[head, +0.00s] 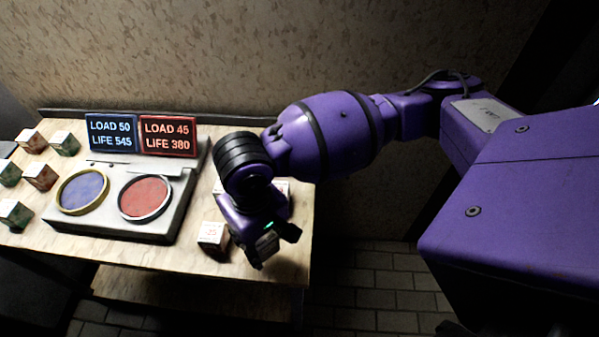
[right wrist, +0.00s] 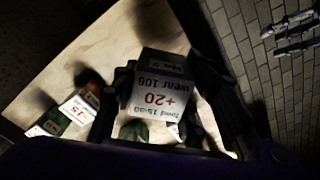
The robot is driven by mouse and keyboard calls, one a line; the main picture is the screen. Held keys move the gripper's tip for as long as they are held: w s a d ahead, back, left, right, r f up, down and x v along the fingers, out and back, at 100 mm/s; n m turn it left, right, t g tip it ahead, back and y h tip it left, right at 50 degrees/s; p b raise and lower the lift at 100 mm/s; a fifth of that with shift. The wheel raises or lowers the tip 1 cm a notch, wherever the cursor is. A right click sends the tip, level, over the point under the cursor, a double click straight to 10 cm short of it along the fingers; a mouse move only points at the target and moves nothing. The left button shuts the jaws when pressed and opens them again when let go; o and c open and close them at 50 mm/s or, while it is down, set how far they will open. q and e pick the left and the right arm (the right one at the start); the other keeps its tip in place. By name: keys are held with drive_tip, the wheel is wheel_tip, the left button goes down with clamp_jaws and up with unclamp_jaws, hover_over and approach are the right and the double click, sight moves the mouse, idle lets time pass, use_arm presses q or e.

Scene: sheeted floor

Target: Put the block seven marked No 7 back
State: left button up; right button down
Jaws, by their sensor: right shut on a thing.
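My right gripper (head: 272,246) is over the front right part of the table, pointing down. In the right wrist view it is shut on a block (right wrist: 158,98), one finger on each side. This block has a white face with a red "+20" and "wear 105", upside down, and a dark face whose small number I cannot read surely. In the head view the gripper largely hides it. A red and white block (head: 212,236) stands just left of the gripper. I cannot pick out a No 7 marking. My left gripper is not in view.
The wooden table (head: 120,262) holds a grey scale with a blue pan (head: 82,192) and a red pan (head: 145,198). Displays read LOAD 50, LIFE 545 (head: 110,132) and LOAD 45, LIFE 380 (head: 167,136). Several blocks (head: 40,176) stand at left. A wall is behind.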

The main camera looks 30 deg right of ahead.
sight(268, 236)
drive_tip(key=shift+w+d+f, duration=0.35)
drive_tip(key=shift+d+f, duration=0.1)
drive_tip(key=shift+f, duration=0.15)
drive_tip(key=shift+w+d+f, duration=0.2)
drive_tip(key=shift+d+f, duration=0.05)
drive_tip(key=shift+f, duration=0.1)
drive_tip(key=shift+w+d+f, duration=0.1)
drive_tip(key=shift+d+f, duration=0.1)
drive_tip(key=shift+f, duration=0.05)
wheel_tip(268, 236, down, 3)
drive_tip(key=shift+d+f+b, duration=0.15)
drive_tip(key=shift+b, duration=0.25)
drive_tip(key=shift+w, duration=0.1)
drive_tip(key=c, duration=1)
unclamp_jaws()
drive_tip(key=shift+f, duration=0.1)
drive_tip(key=shift+c, duration=0.2)
